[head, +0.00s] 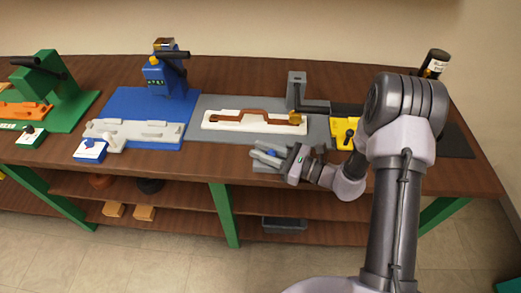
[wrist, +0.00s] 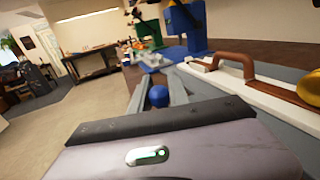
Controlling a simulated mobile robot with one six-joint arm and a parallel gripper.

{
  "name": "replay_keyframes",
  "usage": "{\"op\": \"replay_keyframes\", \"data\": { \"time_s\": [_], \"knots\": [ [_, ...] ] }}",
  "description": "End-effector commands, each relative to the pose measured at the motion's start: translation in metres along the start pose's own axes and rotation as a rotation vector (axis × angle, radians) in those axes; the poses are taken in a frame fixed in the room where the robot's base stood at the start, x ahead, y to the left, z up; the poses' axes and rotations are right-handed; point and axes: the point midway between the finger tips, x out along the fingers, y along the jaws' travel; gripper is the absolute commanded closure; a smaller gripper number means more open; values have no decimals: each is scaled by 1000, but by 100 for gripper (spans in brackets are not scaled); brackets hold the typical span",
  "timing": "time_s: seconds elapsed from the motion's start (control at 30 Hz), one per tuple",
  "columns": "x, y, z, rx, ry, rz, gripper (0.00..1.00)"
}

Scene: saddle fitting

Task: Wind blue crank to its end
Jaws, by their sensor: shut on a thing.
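The blue crank's round knob (wrist: 158,96) sits between my two fingers in the wrist view. In the head view only a small blue patch of the knob (head: 272,152) shows between the fingers. My gripper (head: 265,153) is shut on the knob at the front edge of the bench; it also shows in the wrist view (wrist: 157,97). The crank's arm and pivot are hidden by my gripper, so its angle cannot be told.
Behind my gripper, a white fixture (head: 225,126) holds a brown handle-shaped part (head: 262,117) on a grey plate. A yellow block (head: 341,125) with a black knob stands to the right. A blue press (head: 165,78) and a green press (head: 50,85) stand to the left.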

Motion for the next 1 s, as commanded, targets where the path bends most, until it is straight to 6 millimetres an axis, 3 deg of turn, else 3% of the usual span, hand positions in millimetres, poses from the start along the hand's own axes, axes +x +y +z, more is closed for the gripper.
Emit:
{"op": "replay_keyframes", "data": {
  "time_s": [0.5,1.0],
  "knots": [
    [-14,1,-3,-2,-5,369,100],
    [-19,1,-1,1,-8,495,100]
  ]
}}
